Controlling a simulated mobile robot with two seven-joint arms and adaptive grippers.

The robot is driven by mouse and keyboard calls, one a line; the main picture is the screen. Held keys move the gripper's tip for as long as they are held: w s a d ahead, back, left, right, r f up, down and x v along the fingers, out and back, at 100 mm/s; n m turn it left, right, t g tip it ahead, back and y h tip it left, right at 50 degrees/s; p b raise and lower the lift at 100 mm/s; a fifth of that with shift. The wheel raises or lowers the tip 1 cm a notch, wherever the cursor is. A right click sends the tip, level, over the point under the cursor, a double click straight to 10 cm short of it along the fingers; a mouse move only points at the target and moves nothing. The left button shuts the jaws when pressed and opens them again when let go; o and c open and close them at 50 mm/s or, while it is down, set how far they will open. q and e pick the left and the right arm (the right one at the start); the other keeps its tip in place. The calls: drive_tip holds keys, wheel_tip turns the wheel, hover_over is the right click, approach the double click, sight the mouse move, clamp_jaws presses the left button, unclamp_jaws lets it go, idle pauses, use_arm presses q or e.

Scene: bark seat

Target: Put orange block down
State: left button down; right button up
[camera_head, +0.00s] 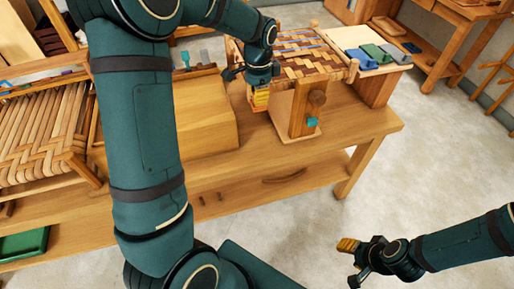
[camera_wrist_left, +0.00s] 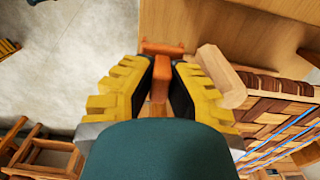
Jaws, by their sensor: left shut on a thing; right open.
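The orange block (camera_wrist_left: 160,78) is between the yellow fingers of my left gripper (camera_wrist_left: 159,92) in the left wrist view. My left gripper (camera_head: 260,97) is shut on it, beside the left front of the woven seat (camera_head: 303,52) and over the workbench. In the head view the block is mostly hidden by the fingers, and I cannot tell whether it touches the bench. My right gripper (camera_head: 349,262) is open and empty, low over the floor at the lower right, apart from the bench.
Blue (camera_head: 360,58), green (camera_head: 377,53) and grey blocks lie at the seat's right. A wooden box (camera_head: 205,115) stands to the left. The bench's front right corner (camera_head: 385,125) is clear.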

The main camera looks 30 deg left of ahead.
use_arm(q)
wheel_tip(320, 180, down, 19)
drive_tip(key=b, duration=0.3)
drive_tip(key=shift+s, duration=0.1)
wheel_tip(320, 180, down, 3)
drive_tip(key=shift+f+b, duration=0.2)
drive_tip(key=shift+b, duration=0.4)
drive_tip(key=shift+r, duration=0.1)
drive_tip(key=c, duration=1.4)
unclamp_jaws()
drive_tip(key=shift+f, duration=0.2)
drive_tip(key=o, duration=0.3)
drive_tip(key=shift+r, duration=0.15)
